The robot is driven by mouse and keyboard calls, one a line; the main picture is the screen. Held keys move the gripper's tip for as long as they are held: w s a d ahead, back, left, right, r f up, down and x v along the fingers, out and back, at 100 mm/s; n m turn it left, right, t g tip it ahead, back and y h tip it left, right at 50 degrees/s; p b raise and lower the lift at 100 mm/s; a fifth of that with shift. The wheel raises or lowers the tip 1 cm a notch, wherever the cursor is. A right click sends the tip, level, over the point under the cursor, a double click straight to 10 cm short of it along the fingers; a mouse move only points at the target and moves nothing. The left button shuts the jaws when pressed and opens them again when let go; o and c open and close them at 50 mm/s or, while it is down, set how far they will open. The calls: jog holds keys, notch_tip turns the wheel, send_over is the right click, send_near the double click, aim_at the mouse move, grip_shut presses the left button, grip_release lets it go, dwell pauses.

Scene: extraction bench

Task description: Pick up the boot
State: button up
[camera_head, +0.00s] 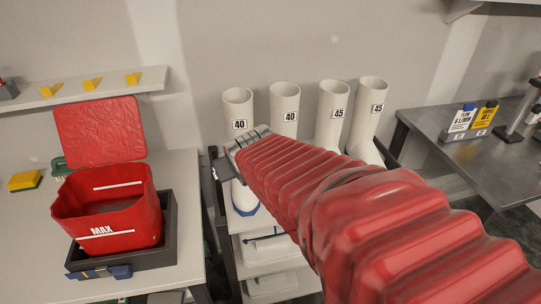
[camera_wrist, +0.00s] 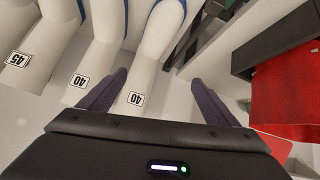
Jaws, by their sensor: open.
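Several white boots with printed size numbers stand in a row on a rack. The leftmost boot, marked 40 (camera_head: 238,103), shows its top above my gripper and its blue-edged foot below. My gripper (camera_head: 243,145) is in front of its shaft and hides the middle of it. In the wrist view this boot (camera_wrist: 148,72) lies between the two dark fingers of my open gripper (camera_wrist: 158,77), closer to the left finger. The second boot marked 40 (camera_head: 285,98) stands just right of it. Whether the fingers touch the boot cannot be told.
Two boots marked 45, one left (camera_head: 332,105) and one right (camera_head: 370,95), stand further right. An open red box (camera_head: 118,215) is on the left bench (camera_head: 35,245). A grey table (camera_head: 440,120) with bottles is at the right.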

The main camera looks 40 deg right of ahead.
jog(key=o, duration=0.3)
jog(key=w+d+f, duration=0.1)
jog(key=d+f, duration=0.1)
jog(key=d, duration=0.5)
jog(key=w+d+f+m+t+h, duration=0.1)
jog(key=w+d, duration=0.1)
jog(key=d, duration=0.4)
jog(key=shift+d+f+h, duration=0.3)
jog(key=shift+d+f, duration=0.05)
jog(key=shift+d, duration=0.05)
jog(key=s+d+f+m+t, duration=0.1)
jog(key=s+d+f+t, duration=0.1)
jog(key=d+f, duration=0.3)
jog(key=d+t, duration=0.1)
jog(key=d, duration=0.2)
jog(key=shift+d, duration=0.4)
jog(key=shift+x, duration=4.35)
jog(key=shift+a, duration=0.1)
jog(key=shift+w, duration=0.1)
jog(key=shift+x, duration=2.55)
jog(key=shift+a+f, duration=0.1)
jog(key=shift+a, duration=0.05)
